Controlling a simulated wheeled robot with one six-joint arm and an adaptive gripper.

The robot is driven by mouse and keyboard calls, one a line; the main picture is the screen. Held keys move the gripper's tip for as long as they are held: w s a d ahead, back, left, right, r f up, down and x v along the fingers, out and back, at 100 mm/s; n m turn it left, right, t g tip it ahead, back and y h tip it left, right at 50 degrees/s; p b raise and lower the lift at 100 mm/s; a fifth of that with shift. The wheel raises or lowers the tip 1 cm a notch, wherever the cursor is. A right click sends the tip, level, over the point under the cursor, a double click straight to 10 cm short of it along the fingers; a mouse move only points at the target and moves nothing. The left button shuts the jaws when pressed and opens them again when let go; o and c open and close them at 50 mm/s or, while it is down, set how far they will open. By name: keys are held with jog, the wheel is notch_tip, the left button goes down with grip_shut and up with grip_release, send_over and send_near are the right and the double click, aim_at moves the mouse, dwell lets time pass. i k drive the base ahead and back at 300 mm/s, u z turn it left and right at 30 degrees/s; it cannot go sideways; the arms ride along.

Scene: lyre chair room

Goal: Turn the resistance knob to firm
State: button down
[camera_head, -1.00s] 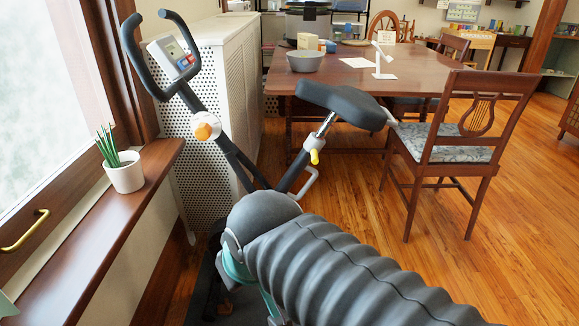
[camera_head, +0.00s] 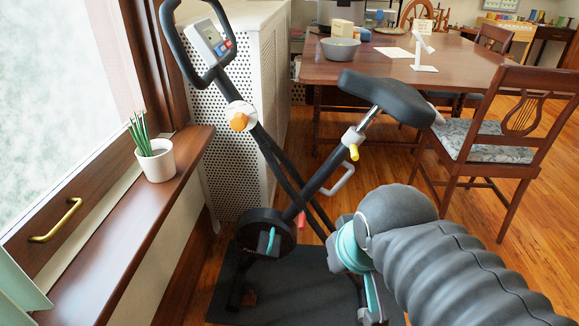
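An exercise bike stands ahead on a dark mat, with dark handlebars (camera_head: 176,50) and a small console (camera_head: 211,42) at the top left. The resistance knob (camera_head: 239,121) is orange, on a white round collar on the bike's front post. A yellow knob (camera_head: 353,151) sits on the seat post under the black saddle (camera_head: 387,97). My own grey ribbed arm fills the lower right, apart from the orange knob in the picture. The setting of the knob cannot be read.
A perforated white radiator cover (camera_head: 258,60) stands behind the bike. A table (camera_head: 460,62) and a lyre-back chair (camera_head: 505,140) are at right. Some wood floor (camera_head: 455,215) is clear.

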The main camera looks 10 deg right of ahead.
aim_at(239, 121)
jog(key=z, duration=2.4)
jog(key=i, duration=0.35)
jog(key=u, duration=2.5)
